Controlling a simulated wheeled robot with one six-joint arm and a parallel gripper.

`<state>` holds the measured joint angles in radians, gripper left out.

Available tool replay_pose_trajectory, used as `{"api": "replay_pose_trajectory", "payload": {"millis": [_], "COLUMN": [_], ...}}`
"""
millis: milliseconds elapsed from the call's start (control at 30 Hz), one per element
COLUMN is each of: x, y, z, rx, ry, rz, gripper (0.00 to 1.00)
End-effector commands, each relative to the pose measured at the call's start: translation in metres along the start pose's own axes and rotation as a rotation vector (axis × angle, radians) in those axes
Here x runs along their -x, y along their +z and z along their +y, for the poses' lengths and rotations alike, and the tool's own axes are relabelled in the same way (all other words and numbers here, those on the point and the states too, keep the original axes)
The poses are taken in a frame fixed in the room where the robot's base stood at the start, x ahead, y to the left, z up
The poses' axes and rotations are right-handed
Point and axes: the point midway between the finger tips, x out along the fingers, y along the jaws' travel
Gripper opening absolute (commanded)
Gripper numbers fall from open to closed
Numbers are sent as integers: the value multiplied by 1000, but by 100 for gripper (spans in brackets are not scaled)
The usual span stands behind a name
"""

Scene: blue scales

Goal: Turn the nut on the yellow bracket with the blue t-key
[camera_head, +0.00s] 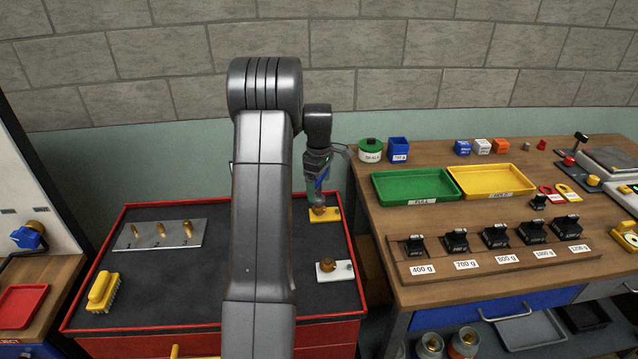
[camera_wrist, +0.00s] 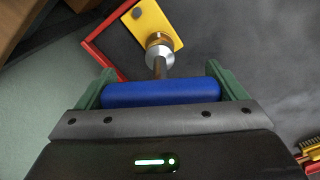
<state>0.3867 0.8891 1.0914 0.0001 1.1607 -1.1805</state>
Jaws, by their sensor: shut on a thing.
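My gripper (camera_head: 317,178) hangs over the back right of the dark tool-chest top. In the wrist view its green fingers (camera_wrist: 160,88) are shut on the blue handle of the t-key (camera_wrist: 160,95). The key's shaft points away from the gripper and ends in a silver socket. The yellow bracket (camera_head: 330,214) lies beneath and also shows in the wrist view (camera_wrist: 158,18). Its brass nut (camera_wrist: 157,38) lies in line with the socket, which meets or overlaps it in the view. I cannot tell how deep the socket sits. My arm hides part of the chest top.
A white bracket with a brass nut (camera_head: 335,270) lies nearer on the chest. A metal plate with brass pieces (camera_head: 160,235) and a yellow brush (camera_head: 103,291) are on the left. A red rim (camera_head: 205,201) edges the chest. A wooden bench (camera_head: 390,222) stands to the right.

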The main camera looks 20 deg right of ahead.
Motion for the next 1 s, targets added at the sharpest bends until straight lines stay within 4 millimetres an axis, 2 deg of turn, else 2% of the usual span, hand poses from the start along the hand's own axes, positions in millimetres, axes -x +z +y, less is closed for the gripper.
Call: {"api": "replay_pose_trajectory", "payload": {"millis": [1000], "x": [-14], "y": [0], "z": [0], "rx": [0], "ry": [1], "rz": [0], "gripper": [59]}}
